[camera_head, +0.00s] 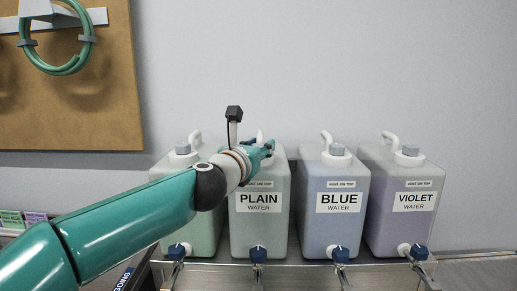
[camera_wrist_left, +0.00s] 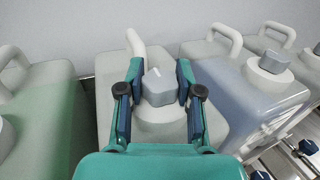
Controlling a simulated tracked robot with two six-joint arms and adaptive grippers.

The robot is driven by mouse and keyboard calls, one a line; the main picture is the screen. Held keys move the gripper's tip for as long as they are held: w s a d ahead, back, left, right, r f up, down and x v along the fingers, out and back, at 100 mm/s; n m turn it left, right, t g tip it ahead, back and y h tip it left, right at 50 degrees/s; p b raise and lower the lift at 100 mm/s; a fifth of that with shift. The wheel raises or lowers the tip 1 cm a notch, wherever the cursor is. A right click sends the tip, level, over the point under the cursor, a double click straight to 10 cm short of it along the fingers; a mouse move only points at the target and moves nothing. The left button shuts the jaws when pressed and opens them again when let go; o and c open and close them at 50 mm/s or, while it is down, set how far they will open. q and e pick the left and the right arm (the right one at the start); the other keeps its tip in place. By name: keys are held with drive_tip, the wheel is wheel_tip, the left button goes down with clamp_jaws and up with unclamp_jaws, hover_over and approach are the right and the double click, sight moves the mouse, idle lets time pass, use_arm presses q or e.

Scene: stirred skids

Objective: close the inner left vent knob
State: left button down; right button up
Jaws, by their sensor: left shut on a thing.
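The jug labelled PLAIN (camera_head: 258,225) stands second from the left in the row. Its grey vent knob (camera_wrist_left: 160,88) sits on a white collar on top of the jug in the left wrist view. In the head view my gripper hides this knob. My left gripper (camera_head: 265,149) is at the top of the PLAIN jug. In the left wrist view its fingers (camera_wrist_left: 158,82) stand on both sides of the knob, shut on it. My right gripper is in neither view.
A greenish jug (camera_head: 203,225) stands to the left, partly behind my arm. The BLUE jug (camera_head: 333,235) and VIOLET jug (camera_head: 400,235) stand to the right, with their own vent knobs. Blue-handled taps (camera_head: 257,256) line the front. A brown board (camera_head: 70,100) with a green hose hangs on the wall.

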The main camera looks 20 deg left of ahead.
use_arm(q)
drive_tip(key=c, duration=0.7)
unclamp_jaws()
drive_tip(key=shift+c, duration=0.2)
drive_tip(key=s+a, duration=0.1)
drive_tip(key=s, duration=1.1)
